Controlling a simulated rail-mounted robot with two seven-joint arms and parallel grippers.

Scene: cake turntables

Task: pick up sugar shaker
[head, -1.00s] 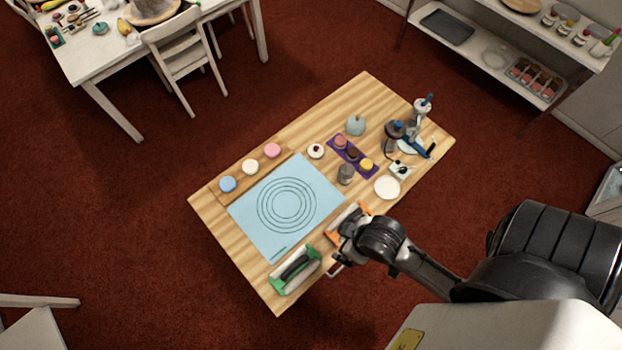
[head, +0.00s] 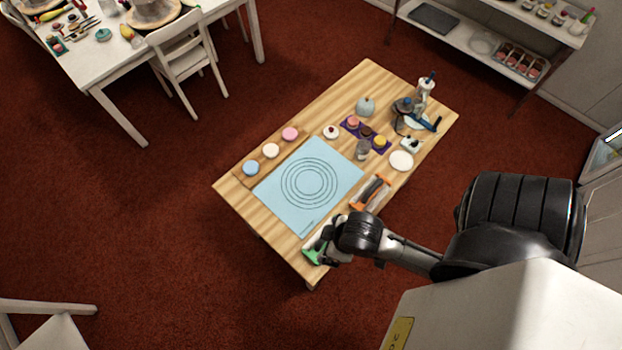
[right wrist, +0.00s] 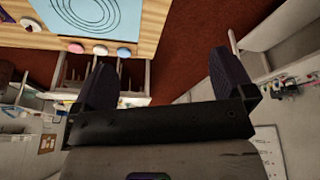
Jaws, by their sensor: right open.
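A small grey cylinder (head: 362,149), which looks like the sugar shaker, stands upright on the wooden table (head: 235,200), beside the purple mat with small cakes. My right gripper (head: 325,236) is at the table's near edge, well apart from the shaker and over or beside the green-handled tool; the arm hides part of it. In the right wrist view my right gripper (right wrist: 160,58) has its two dark fingers wide apart with nothing between them. The shaker is not visible in that view. My left gripper is not in view.
An orange-handled tool (head: 372,192) and a green-handled tool (head: 316,252) lie along the near edge. A white round dish (head: 401,160) and a blue-and-black stand (head: 406,112) are near the shaker. A blue ringed mat (head: 340,172) covers the table's middle.

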